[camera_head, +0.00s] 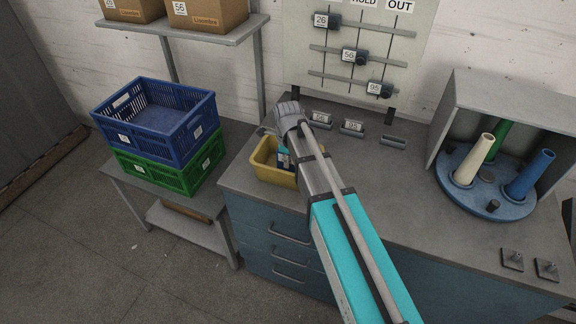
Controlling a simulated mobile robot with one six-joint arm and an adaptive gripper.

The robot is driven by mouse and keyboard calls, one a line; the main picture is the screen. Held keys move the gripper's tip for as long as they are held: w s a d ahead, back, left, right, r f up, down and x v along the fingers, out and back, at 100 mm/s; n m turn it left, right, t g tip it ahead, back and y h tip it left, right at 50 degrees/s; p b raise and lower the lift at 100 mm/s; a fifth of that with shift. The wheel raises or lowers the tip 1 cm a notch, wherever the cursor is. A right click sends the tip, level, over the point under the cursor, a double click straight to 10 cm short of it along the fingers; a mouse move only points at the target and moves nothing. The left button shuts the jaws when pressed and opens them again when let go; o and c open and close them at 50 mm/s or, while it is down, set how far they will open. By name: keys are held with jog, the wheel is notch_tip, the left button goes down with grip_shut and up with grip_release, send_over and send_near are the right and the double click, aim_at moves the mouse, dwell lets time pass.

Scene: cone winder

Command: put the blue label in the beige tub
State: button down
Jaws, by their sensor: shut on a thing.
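The beige tub (262,172), yellowish and open at the top, stands at the left end of the grey worktop. My arm reaches up from the bottom, and its wrist is at the tub's back right. My gripper (284,161) is mostly hidden by my arm; a small dark and teal part shows over the tub's right side. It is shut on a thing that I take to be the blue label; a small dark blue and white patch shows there. I cannot tell whether it touches the tub. Much of the tub's inside is hidden.
Label stands (352,128) line the worktop's back, the rightmost apparently empty. A peg board (345,25) rises behind. Stacked blue (160,115) and green (150,170) crates stand left. A round blue base (490,190) with cones stands right.

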jog(key=shift+f, duration=0.4)
jog(key=c, duration=0.7)
grip_release()
jog(key=shift+r, duration=0.1)
jog(key=shift+o, duration=0.2)
jog(key=shift+r, duration=0.1)
notch_tip(320, 180, up, 12)
jog(key=p, duration=1.2)
